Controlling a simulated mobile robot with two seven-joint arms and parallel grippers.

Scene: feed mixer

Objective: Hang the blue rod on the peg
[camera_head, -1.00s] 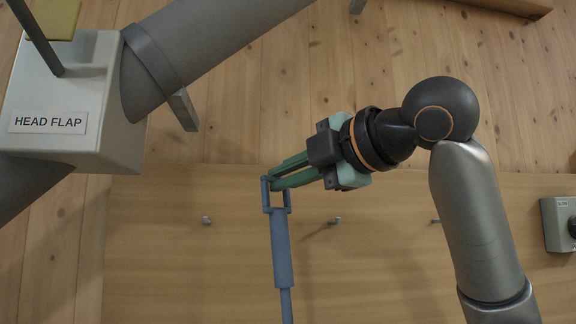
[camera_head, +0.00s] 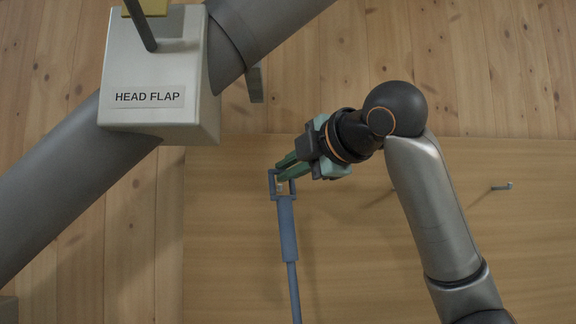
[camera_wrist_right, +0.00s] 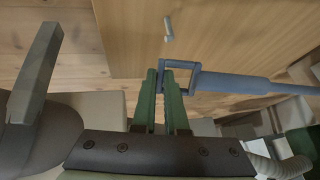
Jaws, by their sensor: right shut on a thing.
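The blue rod (camera_head: 287,228) has a square open loop at its upper end and points down the picture in the head view. My right gripper (camera_head: 283,174) is shut on this loop; the loop also shows at the fingertips in the wrist view (camera_wrist_right: 194,80). A small grey peg (camera_head: 280,187) shows within the loop's outline in the head view. In the wrist view a peg (camera_wrist_right: 168,28) stands out from the board just beyond the loop, apart from it in the picture. Another peg (camera_head: 502,187) is farther right on the board. My left gripper is out of view.
The wooden board (camera_head: 400,270) carrying the pegs is mostly bare.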

